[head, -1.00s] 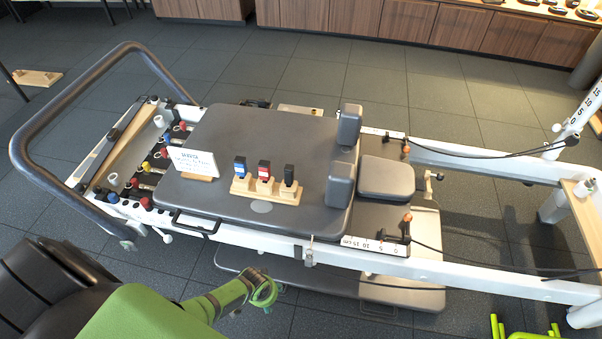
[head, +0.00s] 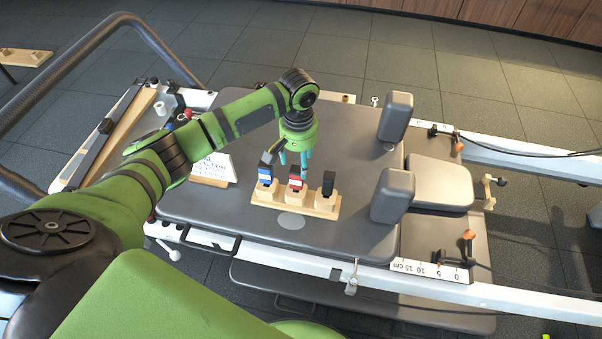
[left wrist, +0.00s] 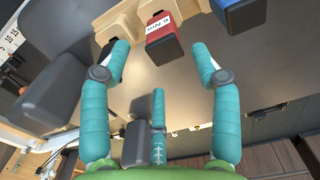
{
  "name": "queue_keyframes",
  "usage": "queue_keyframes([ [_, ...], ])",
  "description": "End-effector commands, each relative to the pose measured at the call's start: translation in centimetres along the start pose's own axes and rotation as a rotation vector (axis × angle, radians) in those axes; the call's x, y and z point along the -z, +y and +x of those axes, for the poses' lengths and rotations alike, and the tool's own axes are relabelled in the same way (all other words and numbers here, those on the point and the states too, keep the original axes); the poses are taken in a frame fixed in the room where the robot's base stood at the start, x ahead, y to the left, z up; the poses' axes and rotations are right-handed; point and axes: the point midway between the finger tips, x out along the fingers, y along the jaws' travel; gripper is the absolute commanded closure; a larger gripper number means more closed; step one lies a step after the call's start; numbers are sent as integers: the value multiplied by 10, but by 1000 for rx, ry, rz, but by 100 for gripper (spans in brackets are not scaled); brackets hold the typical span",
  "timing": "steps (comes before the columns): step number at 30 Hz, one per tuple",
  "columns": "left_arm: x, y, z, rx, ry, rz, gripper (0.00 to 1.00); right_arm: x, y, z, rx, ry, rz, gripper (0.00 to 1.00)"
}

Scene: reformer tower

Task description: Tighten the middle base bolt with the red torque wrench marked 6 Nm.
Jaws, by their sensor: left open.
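The red torque wrench (head: 296,183) stands upright in the middle slot of a small wooden stand (head: 323,212), between a blue wrench (head: 265,176) and a black one (head: 327,185). In the left wrist view the red wrench (left wrist: 163,42) has a white label that seems to read 6 Nm. My left gripper (head: 293,158) is open and empty, pointing down just above and behind the red wrench. Its fingers (left wrist: 160,55) spread on either side of the wrench without visibly closing on it. My right gripper is out of view. I cannot make out the middle base bolt.
The stand sits on the reformer's grey carriage (head: 340,140). A white sign (head: 214,168) stands left of it. Two shoulder pads (head: 396,117) rise to the right. A white rail with a scale (head: 430,270) runs along the front.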

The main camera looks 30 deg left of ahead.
Motion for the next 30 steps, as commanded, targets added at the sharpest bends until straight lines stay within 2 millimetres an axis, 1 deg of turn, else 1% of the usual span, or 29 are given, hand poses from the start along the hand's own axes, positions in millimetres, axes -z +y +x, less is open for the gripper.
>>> queue_keyframes([
  [1,-1,-1,8,2,-2,0,37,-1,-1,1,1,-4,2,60],
  [6,-2,-4,33,2,-2,-1,37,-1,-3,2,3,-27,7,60],
  [10,-1,-4,50,1,0,0,37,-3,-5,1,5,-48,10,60],
  [13,-1,-4,56,1,1,1,37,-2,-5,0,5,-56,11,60],
  [20,-1,-4,56,0,2,2,37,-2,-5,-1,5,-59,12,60],
  [23,-1,-4,56,0,2,2,73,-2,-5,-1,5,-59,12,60],
  [24,-1,-4,56,0,2,2,89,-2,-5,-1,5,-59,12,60],
  [25,-1,-4,56,0,2,1,100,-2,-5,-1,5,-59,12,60],
  [30,-1,-4,56,0,4,1,100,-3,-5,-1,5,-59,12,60],
])
